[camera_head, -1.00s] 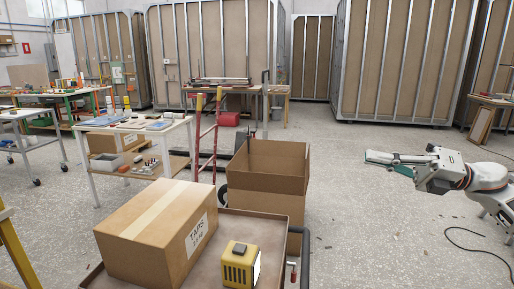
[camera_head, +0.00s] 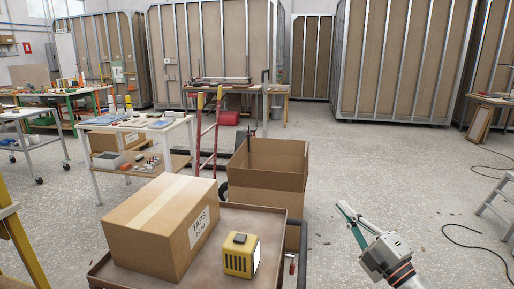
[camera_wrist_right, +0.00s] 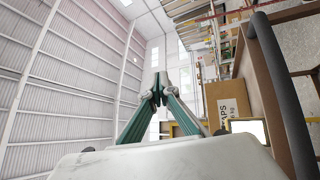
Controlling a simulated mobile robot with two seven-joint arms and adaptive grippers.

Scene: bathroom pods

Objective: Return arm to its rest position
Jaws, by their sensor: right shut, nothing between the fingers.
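My right gripper (camera_head: 346,213) is at the lower right of the head view, with its fingers pointing up and to the left. It is shut and empty, to the right of the cart and above open floor. In the right wrist view the two green-sided fingers (camera_wrist_right: 158,90) meet at their tips, with nothing between them. The rest of my right arm runs out of the bottom of the head view. My left gripper is not in view.
A cart (camera_head: 246,218) bears a closed TAPS box (camera_head: 160,225) and a yellow device (camera_head: 238,262). An open cardboard box (camera_head: 268,190) stands behind it. A dark handle (camera_head: 303,250) rises at the cart's right edge, near my right gripper.

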